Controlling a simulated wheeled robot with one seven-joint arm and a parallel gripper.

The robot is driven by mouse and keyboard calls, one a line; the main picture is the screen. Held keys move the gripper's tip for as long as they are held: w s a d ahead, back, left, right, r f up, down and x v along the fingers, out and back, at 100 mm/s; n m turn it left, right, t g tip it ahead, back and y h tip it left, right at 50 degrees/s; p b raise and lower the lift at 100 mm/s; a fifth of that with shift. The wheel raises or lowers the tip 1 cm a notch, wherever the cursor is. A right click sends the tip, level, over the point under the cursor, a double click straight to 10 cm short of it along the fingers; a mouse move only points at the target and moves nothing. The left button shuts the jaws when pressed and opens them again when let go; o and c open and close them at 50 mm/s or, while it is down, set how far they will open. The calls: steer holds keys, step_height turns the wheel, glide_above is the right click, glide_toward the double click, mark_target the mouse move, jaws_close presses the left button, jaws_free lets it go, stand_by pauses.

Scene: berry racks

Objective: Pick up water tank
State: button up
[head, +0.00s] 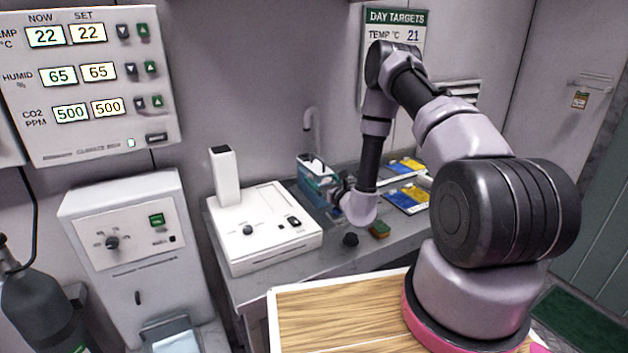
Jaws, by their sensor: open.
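The tank's lower right part is hidden behind the gripper.
The white bench device (265,228) with an upright column stands close left. Blue-yellow packets (408,199) lie right. A faucet (312,120) rises behind. A wooden-topped surface (335,315) is nearest.

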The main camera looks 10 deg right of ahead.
steer(key=x, duration=0.4)
steer(key=shift+w+d, duration=0.1)
jaws_close()
steer(key=shift+r, duration=0.1)
